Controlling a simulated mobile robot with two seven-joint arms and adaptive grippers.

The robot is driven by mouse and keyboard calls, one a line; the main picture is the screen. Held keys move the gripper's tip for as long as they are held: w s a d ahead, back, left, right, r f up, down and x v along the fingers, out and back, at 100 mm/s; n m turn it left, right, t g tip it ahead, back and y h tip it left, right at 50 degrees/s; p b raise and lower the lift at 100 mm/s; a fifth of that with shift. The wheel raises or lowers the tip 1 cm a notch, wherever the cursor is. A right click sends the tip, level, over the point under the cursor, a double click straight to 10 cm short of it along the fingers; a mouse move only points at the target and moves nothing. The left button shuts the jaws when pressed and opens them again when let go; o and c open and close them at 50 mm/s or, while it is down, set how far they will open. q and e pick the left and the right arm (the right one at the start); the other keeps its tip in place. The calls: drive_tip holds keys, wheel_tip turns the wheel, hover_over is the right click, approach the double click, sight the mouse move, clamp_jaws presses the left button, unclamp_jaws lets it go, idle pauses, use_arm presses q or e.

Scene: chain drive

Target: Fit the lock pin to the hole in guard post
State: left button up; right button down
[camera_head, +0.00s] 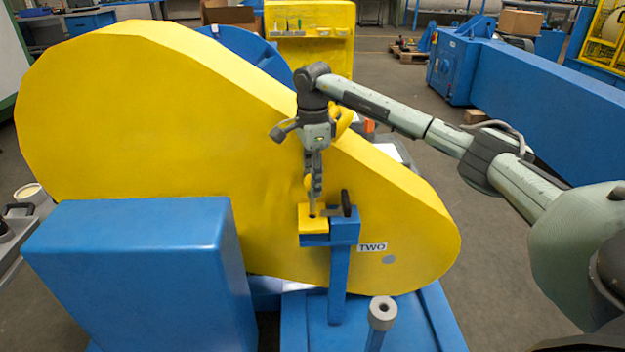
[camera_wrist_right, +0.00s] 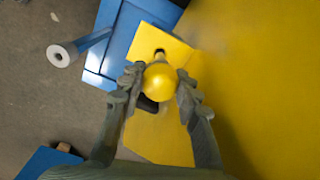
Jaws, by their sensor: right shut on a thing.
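The lock pin has a yellow ball knob (camera_wrist_right: 158,82) and a short grey shaft. My right gripper (camera_head: 314,190) is shut on the knob, with one finger on each side of it in the wrist view (camera_wrist_right: 158,88). The blue guard post (camera_head: 339,285) stands in front of the yellow guard and carries a yellow plate (camera_head: 313,226) at its top. In the wrist view, the dark hole shows in the yellow plate (camera_wrist_right: 172,46), just beyond the knob. The shaft points down at the plate close to the hole; whether its tip is inside, I cannot tell. My left gripper is out of view.
The large yellow guard (camera_head: 200,130) stands right behind the post, with a "TWO" label (camera_head: 372,247). A black handle-like part (camera_head: 346,203) rises beside the plate. A blue block (camera_head: 140,265) stands at left, and a grey-topped blue post (camera_head: 382,312) in front.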

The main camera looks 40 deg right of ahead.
sight(313, 212)
drive_tip(key=shift+f+b, duration=0.55)
drive_tip(key=shift+f, duration=0.45)
drive_tip(key=shift+f, duration=0.3)
drive_tip(key=shift+f+b, duration=1.1)
drive_tip(key=shift+f, duration=0.7)
drive_tip(key=c, duration=1)
unclamp_jaws()
wheel_tip(313, 212, up, 12)
drive_tip(key=shift+r, duration=0.15)
drive_tip(key=shift+s, duration=0.1)
